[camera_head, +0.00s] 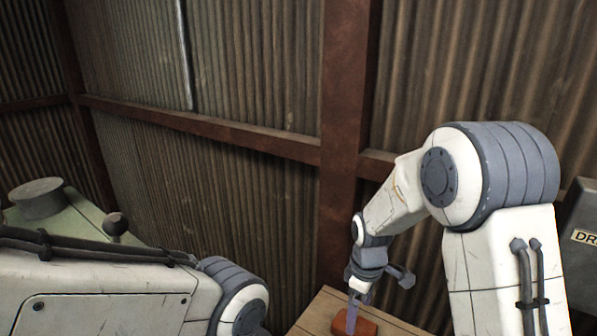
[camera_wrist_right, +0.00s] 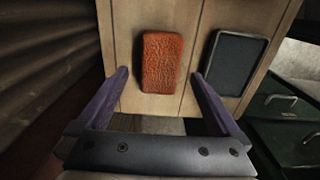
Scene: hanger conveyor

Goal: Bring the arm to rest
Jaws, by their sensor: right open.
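My right gripper (camera_head: 360,297) hangs from the bent right arm in the head view, over the wooden top (camera_head: 315,317). In the right wrist view its two purple fingers (camera_wrist_right: 160,78) are wide apart with nothing held between them. An orange-red textured block (camera_wrist_right: 162,62) lies on the wooden surface ahead of the fingers, apart from them as far as I can tell. The block (camera_head: 362,325) also shows in the head view just below the gripper. My left arm reaches in from the lower left; its gripper is out of frame.
A dark rectangular tray (camera_wrist_right: 236,62) lies right of the block on the wood. Dark green drawers (camera_wrist_right: 290,125) stand at the right wrist view's lower right. A corrugated metal wall (camera_head: 240,180) with rusty beams (camera_head: 345,150) stands behind. A green machine (camera_head: 70,215) is at the left.

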